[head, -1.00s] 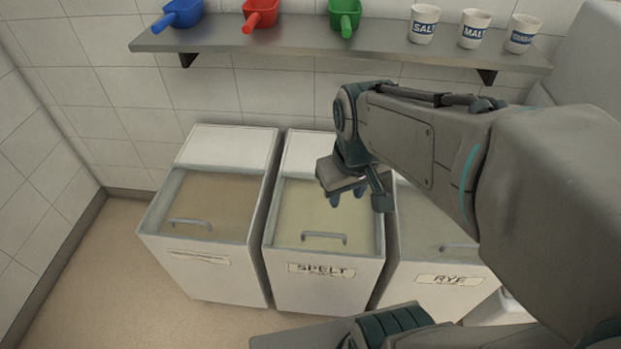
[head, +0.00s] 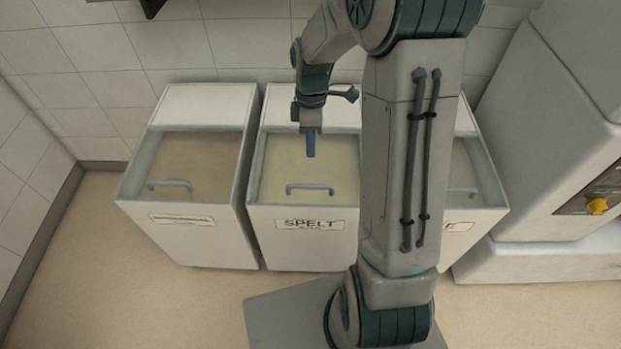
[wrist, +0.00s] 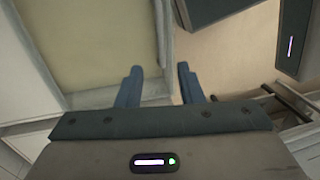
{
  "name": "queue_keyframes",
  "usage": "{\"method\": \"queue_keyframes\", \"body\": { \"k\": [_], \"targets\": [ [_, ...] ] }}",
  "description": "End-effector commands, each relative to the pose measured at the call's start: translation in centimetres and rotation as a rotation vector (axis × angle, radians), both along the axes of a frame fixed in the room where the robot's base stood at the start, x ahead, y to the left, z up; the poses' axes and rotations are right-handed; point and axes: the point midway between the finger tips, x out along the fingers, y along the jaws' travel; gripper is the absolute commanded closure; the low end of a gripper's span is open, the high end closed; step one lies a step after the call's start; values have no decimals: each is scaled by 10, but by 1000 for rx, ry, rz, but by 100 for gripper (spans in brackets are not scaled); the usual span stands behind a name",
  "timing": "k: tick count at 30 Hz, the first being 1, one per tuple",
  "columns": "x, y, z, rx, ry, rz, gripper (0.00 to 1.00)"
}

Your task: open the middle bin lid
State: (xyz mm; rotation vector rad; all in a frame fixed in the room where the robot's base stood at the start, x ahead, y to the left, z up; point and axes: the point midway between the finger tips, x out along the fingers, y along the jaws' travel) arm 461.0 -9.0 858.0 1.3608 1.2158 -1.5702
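The middle bin (head: 258,222) is white and carries a SPELT label. Its see-through lid (head: 278,160) lies shut over pale flour, with a grey bar handle (head: 311,189) near the front edge. My gripper (head: 310,147) points down with blue fingers and appears over the lid, behind the handle in the picture; its height above the lid is hard to judge. In the wrist view the two fingers (wrist: 160,86) stand apart with nothing between them. The pale lid panel also shows in that view (wrist: 90,45), but I cannot make out the handle there.
A bin with browner contents (head: 185,225) stands close on the left. Another bin (head: 484,205) stands on the right, partly hidden by my arm. A grey machine with a yellow knob (head: 597,205) is at the far right. Open floor (head: 150,300) lies in front.

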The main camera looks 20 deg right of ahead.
Motion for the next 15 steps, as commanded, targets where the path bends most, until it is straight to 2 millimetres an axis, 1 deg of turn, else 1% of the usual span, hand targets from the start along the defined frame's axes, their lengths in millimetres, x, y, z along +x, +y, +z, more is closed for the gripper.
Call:
{"method": "queue_keyframes", "body": {
  "k": [9,15],
  "targets": [
    [-14,4,-65,0,6,-1,66],
    [-21,6,-101,-1,5,-2,66]
  ]
}}
